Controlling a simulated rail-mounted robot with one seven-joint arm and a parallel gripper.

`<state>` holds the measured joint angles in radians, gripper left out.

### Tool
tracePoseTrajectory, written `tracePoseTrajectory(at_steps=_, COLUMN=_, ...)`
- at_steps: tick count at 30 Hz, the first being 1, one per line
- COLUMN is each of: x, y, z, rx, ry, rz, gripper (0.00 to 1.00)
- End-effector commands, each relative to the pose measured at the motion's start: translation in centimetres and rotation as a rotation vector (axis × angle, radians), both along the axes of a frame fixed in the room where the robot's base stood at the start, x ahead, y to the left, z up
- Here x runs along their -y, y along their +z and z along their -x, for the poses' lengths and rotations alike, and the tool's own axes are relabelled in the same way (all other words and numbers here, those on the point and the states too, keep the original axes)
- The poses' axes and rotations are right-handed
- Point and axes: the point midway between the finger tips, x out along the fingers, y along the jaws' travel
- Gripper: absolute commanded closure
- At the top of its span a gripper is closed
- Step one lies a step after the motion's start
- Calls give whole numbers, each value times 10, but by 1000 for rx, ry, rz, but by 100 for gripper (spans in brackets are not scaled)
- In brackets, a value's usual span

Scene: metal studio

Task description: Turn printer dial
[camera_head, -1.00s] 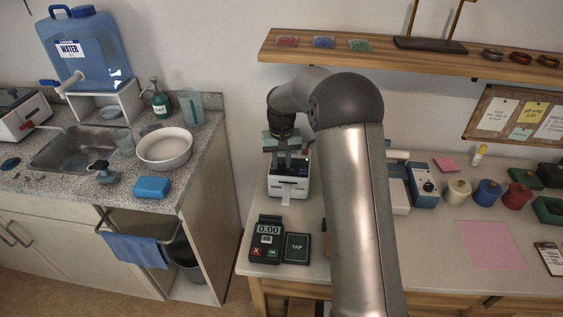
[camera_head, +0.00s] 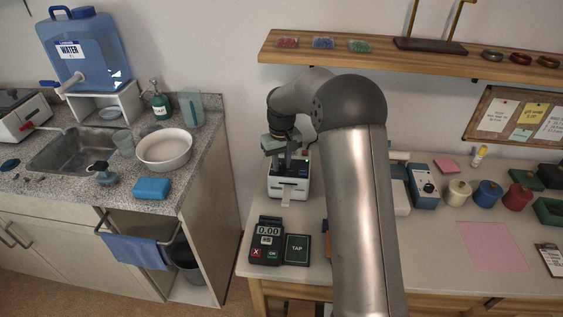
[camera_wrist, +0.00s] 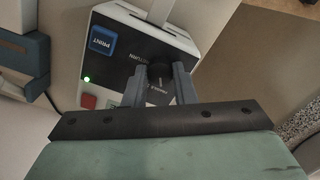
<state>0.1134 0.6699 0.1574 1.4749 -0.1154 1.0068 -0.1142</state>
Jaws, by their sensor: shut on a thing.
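The fingers hide the dial's sides. In the head view my gripper (camera_head: 287,160) is over the printer and the dial is hidden.
A card reader (camera_head: 266,241) and a TAP pad (camera_head: 297,249) lie in front of the printer. A blue-fronted device (camera_head: 423,182) and several coloured pots stand to the right. A shelf (camera_head: 420,57) runs above. A gap separates this counter from the sink counter.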

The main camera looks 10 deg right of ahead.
Motion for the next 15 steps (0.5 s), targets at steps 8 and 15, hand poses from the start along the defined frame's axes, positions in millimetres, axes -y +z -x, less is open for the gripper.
tracePoseTrajectory(at_steps=8, x=0, y=1, z=-1, rx=4, ry=-1, rz=0, gripper=54)
tracePoseTrajectory(at_steps=15, x=0, y=5, z=-1, rx=3, ry=-1, rz=0, gripper=54)
